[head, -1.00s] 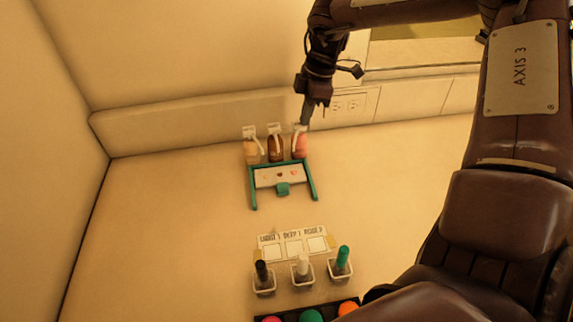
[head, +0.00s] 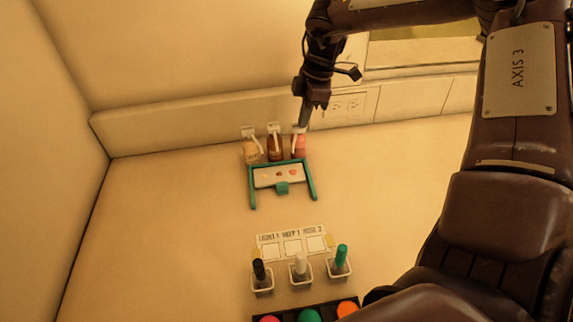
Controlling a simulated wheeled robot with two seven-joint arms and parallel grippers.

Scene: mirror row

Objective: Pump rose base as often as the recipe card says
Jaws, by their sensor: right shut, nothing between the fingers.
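The rose base is the pink pump bottle (head: 299,148), rightmost of three bottles near the back wall. My right gripper (head: 303,124) is shut and empty, pointing down at the white pump head of this bottle. Its fingertips appear to touch the head, though any small gap is too fine to tell. A white palette (head: 268,182) in a teal frame (head: 314,190) lies in front of the bottles, with small dabs including a dark one and a pinkish one. The recipe card (head: 292,244) has blurred lettering, seemingly with ROSE 2 at the right. My left gripper is not in view.
A pale bottle (head: 251,151) and a brown bottle (head: 275,148) stand close to the left of the pink one. Several small cups hold black, white and teal-handled tools in front. A dark tray (head: 290,311) with coloured rounds is nearest. The counter's left side is clear.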

